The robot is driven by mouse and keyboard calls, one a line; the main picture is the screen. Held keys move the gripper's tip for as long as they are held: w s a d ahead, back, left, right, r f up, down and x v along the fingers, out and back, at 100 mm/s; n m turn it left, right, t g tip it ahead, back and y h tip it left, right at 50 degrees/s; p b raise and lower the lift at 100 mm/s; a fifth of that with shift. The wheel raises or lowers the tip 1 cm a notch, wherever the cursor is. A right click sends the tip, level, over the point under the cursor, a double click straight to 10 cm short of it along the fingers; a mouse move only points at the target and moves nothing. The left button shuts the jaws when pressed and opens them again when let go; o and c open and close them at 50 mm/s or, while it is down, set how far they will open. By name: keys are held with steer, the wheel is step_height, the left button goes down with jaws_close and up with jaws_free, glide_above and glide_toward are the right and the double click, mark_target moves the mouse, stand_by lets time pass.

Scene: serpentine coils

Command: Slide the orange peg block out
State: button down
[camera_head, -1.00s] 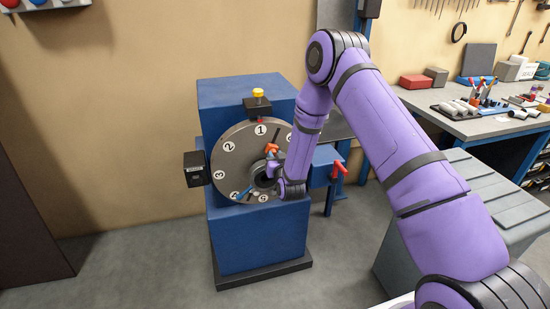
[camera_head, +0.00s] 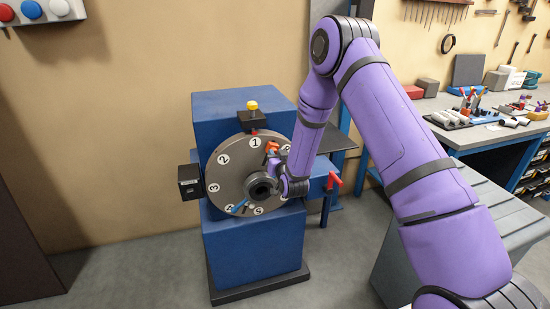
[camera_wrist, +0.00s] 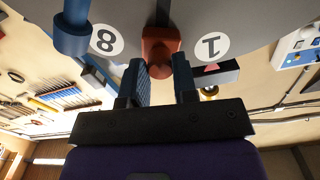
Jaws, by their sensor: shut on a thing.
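The orange peg block (camera_head: 272,147) sits on the face of the grey numbered wheel (camera_head: 226,180), between the markers 1 and 8, near the upper right rim. In the wrist view the orange block (camera_wrist: 160,52) lies between my fingertips, with a dark slot (camera_wrist: 163,12) running behind it. My gripper (camera_wrist: 160,66) is shut on the block, one finger on each side. In the head view my gripper (camera_head: 275,160) is small and partly hidden by my wrist.
The wheel is on a blue stand (camera_head: 255,245) with a dark hub (camera_head: 260,186). A yellow-topped black box (camera_head: 253,115) is above, a black box (camera_head: 190,182) at left, and a red handle (camera_head: 333,181) at right. A blue peg (camera_wrist: 72,35) shows beside marker 8.

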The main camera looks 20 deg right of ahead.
steer(key=c, duration=1.2)
jaws_free()
steer(key=shift+w+d+r, duration=0.1)
steer(key=shift+d+r, duration=0.05)
steer(key=shift+r, duration=0.2)
steer(key=shift+f, duration=0.1)
steer(key=s, duration=1.1)
